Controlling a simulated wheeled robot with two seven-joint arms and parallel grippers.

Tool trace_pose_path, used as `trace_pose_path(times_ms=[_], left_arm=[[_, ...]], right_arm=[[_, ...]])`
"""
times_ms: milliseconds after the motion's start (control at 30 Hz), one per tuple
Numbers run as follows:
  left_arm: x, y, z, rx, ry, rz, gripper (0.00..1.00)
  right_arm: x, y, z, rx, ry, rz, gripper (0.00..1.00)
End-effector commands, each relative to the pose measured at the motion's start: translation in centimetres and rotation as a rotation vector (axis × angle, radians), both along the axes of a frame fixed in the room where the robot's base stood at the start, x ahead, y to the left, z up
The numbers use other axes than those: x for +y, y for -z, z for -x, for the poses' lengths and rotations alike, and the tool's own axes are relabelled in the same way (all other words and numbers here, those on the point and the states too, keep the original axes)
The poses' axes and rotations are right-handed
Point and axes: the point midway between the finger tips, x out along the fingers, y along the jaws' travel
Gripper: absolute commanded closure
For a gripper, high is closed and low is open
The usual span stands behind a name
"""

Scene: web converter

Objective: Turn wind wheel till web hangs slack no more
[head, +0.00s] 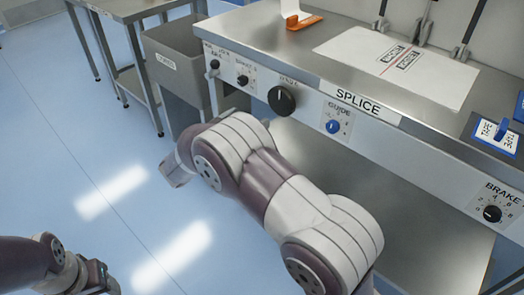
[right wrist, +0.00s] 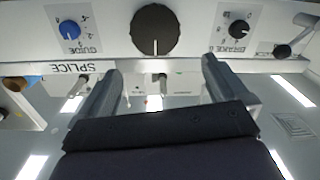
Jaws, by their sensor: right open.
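A large black knob (head: 282,99) with a white index line is on the bench's front panel. Its label is hard to read, so I cannot confirm that it is the wind wheel. In the right wrist view, the large knob (right wrist: 156,30) is just beyond my right gripper (right wrist: 162,70), whose two fingers are spread apart with nothing between them. In the head view my right arm reaches toward the panel, and its fingers are not clear. My left arm is at the bottom left, and its fingers cannot be made out. No hanging web is clearly visible.
A blue guide knob (head: 332,126) and a smaller black knob (head: 242,80) flank the large one. A brake knob (head: 492,213) is at the right. A white printed sheet (head: 440,82) lies on the bench. A grey bin (head: 182,72) stands at the left. Floor at left is clear.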

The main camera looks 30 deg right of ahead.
Motion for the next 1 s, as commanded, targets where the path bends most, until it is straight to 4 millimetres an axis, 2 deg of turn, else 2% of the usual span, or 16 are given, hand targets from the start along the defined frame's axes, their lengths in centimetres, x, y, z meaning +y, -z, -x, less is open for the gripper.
trace_pose_path(times_ms=[33, 167, 400, 600, 767, 967, 1000], left_arm=[[0.0, 0.5, -0.1, -0.002, 0.000, 0.000, 0.42], [0.0, 0.7, -0.1, -0.002, 0.000, 0.000, 0.42], [0.0, 2.3, -0.1, -0.001, 0.000, 0.000, 0.42], [0.0, 3.1, 0.0, -0.001, 0.000, 0.000, 0.42], [0.0, 3.2, -0.1, -0.001, 0.000, 0.000, 0.42], [0.0, 3.1, 0.0, -0.001, 0.000, 0.000, 0.42], [0.0, 3.1, 0.0, -0.001, 0.000, 0.000, 0.42]], right_arm=[[-0.2, 0.5, 0.2, 0.000, 0.021, 0.007, 0.00], [-2.0, 0.3, -0.2, 0.003, 0.035, 0.010, 0.00], [-7.8, 0.3, -2.6, -0.001, 0.033, 0.009, 0.00], [-11.0, 0.1, -4.0, 0.000, 0.031, 0.009, 0.00], [-11.8, 0.0, -4.4, 0.001, 0.028, 0.010, 0.00], [-11.8, -0.1, -4.4, 0.001, 0.027, 0.010, 0.00], [-11.8, -0.1, -4.4, 0.001, 0.027, 0.010, 0.10]])
